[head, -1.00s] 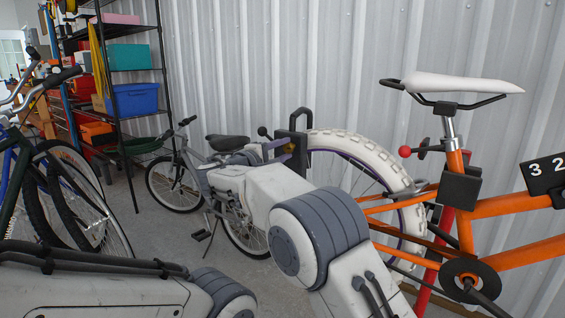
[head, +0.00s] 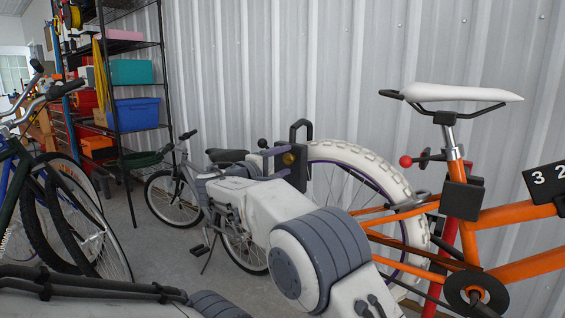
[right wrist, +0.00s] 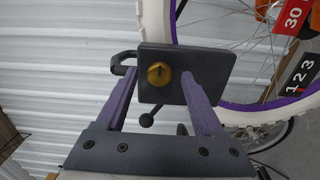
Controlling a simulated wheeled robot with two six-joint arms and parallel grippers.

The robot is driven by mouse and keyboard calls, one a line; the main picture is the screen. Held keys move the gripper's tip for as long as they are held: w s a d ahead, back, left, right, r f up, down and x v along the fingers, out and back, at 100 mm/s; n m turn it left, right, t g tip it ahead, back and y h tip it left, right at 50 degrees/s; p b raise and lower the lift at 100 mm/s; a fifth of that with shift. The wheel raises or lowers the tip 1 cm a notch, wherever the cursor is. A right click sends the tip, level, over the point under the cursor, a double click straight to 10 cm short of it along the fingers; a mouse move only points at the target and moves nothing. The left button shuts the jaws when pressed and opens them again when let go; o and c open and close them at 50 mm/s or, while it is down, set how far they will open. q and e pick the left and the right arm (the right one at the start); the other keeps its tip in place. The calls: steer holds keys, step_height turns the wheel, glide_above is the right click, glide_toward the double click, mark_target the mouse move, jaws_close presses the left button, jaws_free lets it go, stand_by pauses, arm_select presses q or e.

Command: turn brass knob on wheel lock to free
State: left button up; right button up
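The wheel lock (head: 300,172) is a dark box with a black shackle, at the white tyre of the orange bike. Its round brass knob (head: 288,159) faces my right gripper (head: 283,161). In the right wrist view, the brass knob (right wrist: 158,74) shows a dark slot that looks near upright, on the dark lock plate (right wrist: 215,62). The two purple fingers of my right gripper (right wrist: 160,76) are spread, one on each side of the knob, with visible gaps to it. My left arm crosses the bottom left of the head view; its gripper is out of view.
The orange bike (head: 500,212) with white saddle stands at the right, against a corrugated wall (head: 340,65). A grey bike (head: 215,195) stands behind my right arm. Other bikes (head: 75,215) and a shelf rack (head: 135,95) are at the left. Number tags (right wrist: 297,15) hang near the wheel.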

steer(key=b+v, duration=0.3)
steer(key=v, duration=0.7)
steer(key=shift+s, duration=0.2)
